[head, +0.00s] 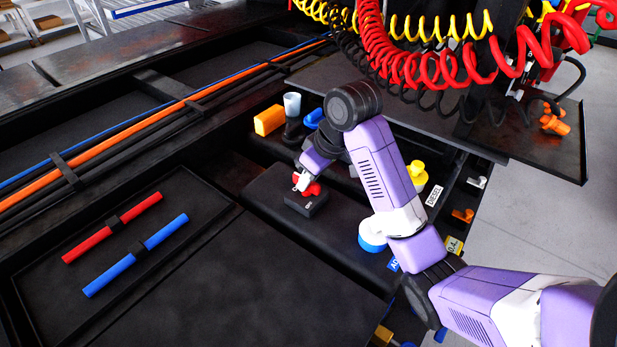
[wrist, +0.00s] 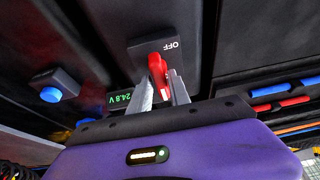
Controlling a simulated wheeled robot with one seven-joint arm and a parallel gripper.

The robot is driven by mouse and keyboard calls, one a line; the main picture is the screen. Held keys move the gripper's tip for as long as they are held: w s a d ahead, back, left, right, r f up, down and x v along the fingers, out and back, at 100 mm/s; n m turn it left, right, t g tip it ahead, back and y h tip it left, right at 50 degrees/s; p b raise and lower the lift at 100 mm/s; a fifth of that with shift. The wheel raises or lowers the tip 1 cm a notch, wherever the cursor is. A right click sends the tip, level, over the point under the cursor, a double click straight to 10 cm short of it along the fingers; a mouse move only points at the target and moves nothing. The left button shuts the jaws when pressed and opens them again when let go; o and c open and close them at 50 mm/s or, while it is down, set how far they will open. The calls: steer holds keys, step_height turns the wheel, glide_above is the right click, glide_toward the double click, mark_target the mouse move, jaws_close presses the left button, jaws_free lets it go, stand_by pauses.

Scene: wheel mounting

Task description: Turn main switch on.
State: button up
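The main switch is a dark box with a red handle (wrist: 157,66) and a white OFF label (wrist: 171,44) beside it in the wrist view. In the head view its dark box (head: 306,204) sits on the black panel, with the red handle (head: 313,188) above it, partly hidden. My gripper (wrist: 161,82) has one finger on each side of the red handle, close against it, and appears shut on it. My gripper also shows in the head view (head: 302,182), small and partly covering the switch.
A display (wrist: 121,98) reading 24.8 V and a blue button (wrist: 51,94) are near the switch. An orange block (head: 269,120), white cup (head: 292,104), yellow cap (head: 417,171) and blue cap (head: 371,237) stand around my arm. Coiled hoses (head: 440,65) hang behind.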

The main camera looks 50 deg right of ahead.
mark_target(316, 184)
steer(key=shift+o, duration=0.9)
steer(key=p+v, duration=0.4)
steer(key=v, duration=0.2)
steer(key=shift+p, duration=0.4)
steer(key=shift+v, duration=0.9)
